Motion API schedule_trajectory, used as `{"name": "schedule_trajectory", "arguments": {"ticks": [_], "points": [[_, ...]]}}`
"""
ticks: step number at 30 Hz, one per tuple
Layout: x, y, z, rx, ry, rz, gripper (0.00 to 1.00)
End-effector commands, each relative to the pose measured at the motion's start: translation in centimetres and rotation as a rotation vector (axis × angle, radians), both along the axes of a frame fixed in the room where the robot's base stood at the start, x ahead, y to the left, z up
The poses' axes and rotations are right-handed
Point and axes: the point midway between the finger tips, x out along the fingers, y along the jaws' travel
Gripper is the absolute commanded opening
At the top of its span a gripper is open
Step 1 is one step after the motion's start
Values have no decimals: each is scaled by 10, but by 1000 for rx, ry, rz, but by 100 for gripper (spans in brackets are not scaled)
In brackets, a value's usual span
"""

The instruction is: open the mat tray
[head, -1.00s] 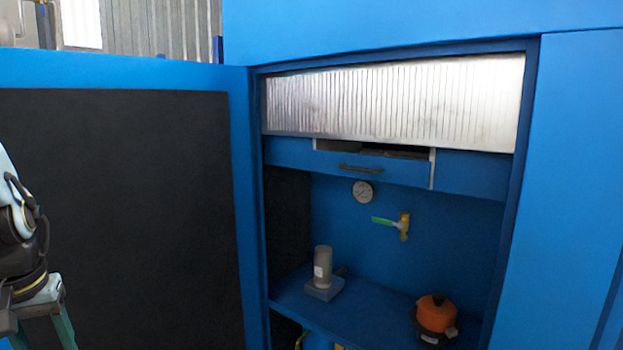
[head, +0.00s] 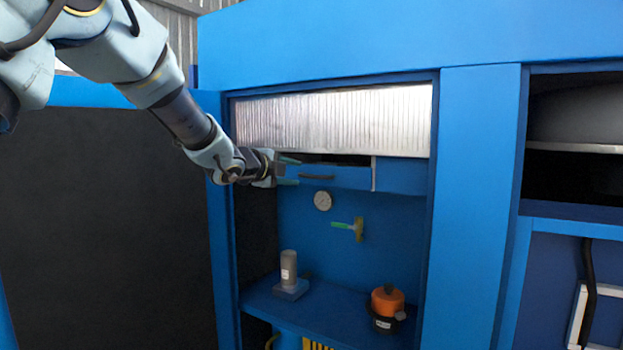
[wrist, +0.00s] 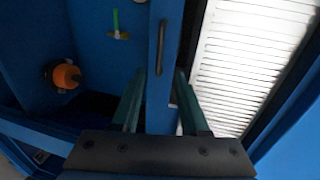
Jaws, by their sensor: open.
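The mat tray (head: 345,178) is a blue drawer front below the ribbed metal panel, with a dark bar handle (head: 316,177). A dark gap shows along its top edge. In the wrist view the tray front (wrist: 165,100) runs upright, with the handle (wrist: 159,45) on it. My gripper (head: 291,172) is open and empty at the left end of the tray front, left of the handle. In the wrist view its fingers (wrist: 160,75) lie to either side of the line of the handle. I cannot tell whether they touch the tray.
The ribbed metal panel (head: 335,120) is right above the tray. Below are a round gauge (head: 323,201), a green-handled valve (head: 349,227), a grey cylinder device (head: 289,272) and an orange pot-like object (head: 387,299) on the shelf. An open door (head: 110,200) stands at the left.

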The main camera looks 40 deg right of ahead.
Motion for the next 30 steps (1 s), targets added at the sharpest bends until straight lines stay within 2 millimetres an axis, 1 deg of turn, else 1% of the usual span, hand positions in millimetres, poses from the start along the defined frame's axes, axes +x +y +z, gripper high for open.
{"name": "schedule_trajectory", "arguments": {"ticks": [9,15,21,29,30], "points": [[15,-53,-11,3,5,3,44],[22,-80,-17,2,5,4,44],[25,-91,-20,1,4,5,44],[25,-91,-21,1,5,5,44],[25,-91,-21,1,5,6,41]]}}
